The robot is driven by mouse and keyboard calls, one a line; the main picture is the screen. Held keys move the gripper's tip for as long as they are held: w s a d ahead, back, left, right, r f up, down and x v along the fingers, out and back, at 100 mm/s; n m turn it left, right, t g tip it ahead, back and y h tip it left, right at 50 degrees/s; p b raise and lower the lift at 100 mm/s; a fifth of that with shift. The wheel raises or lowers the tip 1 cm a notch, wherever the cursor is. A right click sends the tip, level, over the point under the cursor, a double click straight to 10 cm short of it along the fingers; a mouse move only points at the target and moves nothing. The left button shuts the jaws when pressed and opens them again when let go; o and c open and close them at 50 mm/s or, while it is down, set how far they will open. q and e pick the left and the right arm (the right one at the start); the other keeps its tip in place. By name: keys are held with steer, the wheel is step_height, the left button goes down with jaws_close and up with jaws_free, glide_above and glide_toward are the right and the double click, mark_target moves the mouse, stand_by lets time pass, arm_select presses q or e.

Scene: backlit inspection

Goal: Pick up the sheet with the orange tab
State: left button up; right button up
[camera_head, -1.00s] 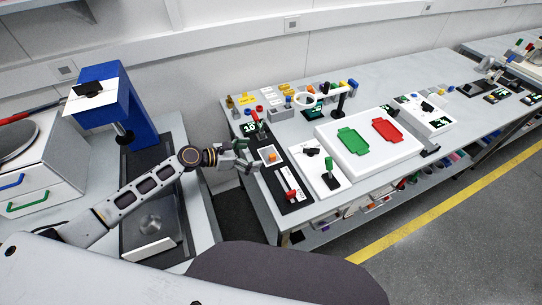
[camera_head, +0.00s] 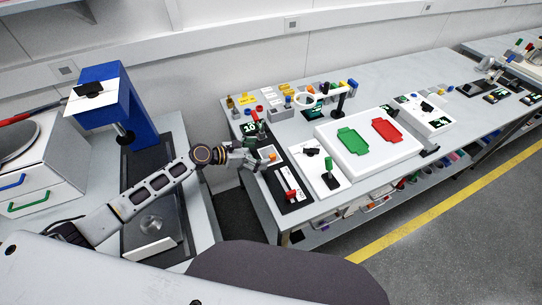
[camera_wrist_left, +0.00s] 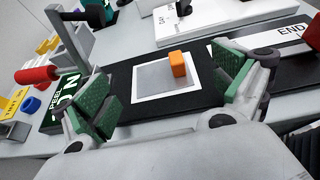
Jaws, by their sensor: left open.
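The sheet (camera_wrist_left: 150,82) is a small grey square with a white border, lying flat on a black strip. An orange tab (camera_wrist_left: 177,64) stands up near its far right part. The tab is apart from both fingers, nearer the right one. My right gripper is not in view.
A lit display (camera_wrist_left: 68,88) and a red-knobbed lever (camera_wrist_left: 38,76) stand left of the sheet. A strip marked END (camera_wrist_left: 290,31) lies to the right. A white panel with green and red trays (camera_head: 349,158) sits farther right on the bench.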

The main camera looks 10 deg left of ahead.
mark_target(267, 156)
arm_select(q)
steer(key=shift+w+d, duration=0.5)
steer(key=shift+w, duration=0.1)
steer(key=shift+x, duration=1.15)
steer(key=shift+f, duration=0.1)
steer(key=c, duration=0.9)
